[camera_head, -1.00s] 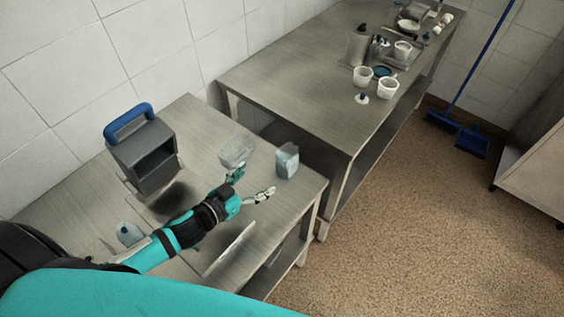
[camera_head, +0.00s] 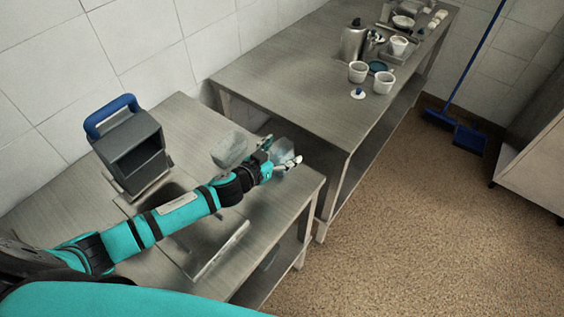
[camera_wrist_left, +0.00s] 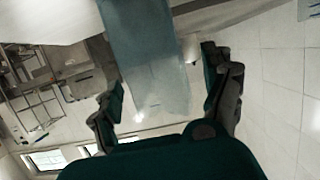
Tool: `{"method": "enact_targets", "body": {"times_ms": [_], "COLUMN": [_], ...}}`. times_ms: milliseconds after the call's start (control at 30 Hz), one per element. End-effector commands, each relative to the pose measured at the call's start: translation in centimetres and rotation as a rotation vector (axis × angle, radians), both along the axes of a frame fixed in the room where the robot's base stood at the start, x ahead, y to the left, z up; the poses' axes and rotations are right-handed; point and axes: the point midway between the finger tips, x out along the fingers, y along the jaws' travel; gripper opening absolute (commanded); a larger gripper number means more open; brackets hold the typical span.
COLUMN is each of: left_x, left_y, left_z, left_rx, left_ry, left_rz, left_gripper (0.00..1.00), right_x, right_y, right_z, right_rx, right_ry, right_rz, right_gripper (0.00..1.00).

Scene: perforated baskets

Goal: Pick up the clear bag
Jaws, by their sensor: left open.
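Two translucent, bag-like things are on the near metal table (camera_head: 250,235). One greyish clear piece (camera_head: 229,150) is left of my left gripper. The other, an upright clear bag with a bluish tint (camera_head: 282,143), is at the gripper and partly hidden by it. My left gripper (camera_head: 279,154) is open, with its fingers apart at the upright bag. In the left wrist view, the pale blue clear bag (camera_wrist_left: 145,45) extends between the two open fingers (camera_wrist_left: 164,98). Whether either finger touches it I cannot tell. My right gripper does not show.
A dark grey box with a blue handle (camera_head: 130,150) stands at the table's left. A flat pale-edged piece (camera_head: 222,250) lies near the front edge. A second metal table (camera_head: 285,75) holds white cups (camera_head: 358,72) and a metal flask (camera_head: 354,42).

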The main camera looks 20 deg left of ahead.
Motion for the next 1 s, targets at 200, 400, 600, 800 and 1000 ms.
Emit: {"method": "enact_targets", "body": {"times_ms": [200,400,600,800,1000], "left_x": [0.49,0.47,0.46,0.48,0.48], "left_y": [-0.16,-0.16,-0.16,-0.16,-0.16], "left_z": [-0.15,-0.14,-0.14,-0.08,-0.06], "left_rx": [0.000,0.000,0.000,0.000,0.000], "left_ry": [0.000,0.000,0.000,-0.001,-0.001], "left_rz": [0.001,0.000,0.000,0.000,0.000], "left_gripper": [0.83,0.67,0.41,0.17,0.17], "right_x": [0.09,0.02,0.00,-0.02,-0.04], "right_y": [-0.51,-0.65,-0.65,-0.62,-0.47], "right_z": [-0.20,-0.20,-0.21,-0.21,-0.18], "right_rx": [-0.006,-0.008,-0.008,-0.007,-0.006], "right_ry": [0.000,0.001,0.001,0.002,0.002], "right_rz": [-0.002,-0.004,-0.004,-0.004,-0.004], "right_gripper": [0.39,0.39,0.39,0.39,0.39]}}
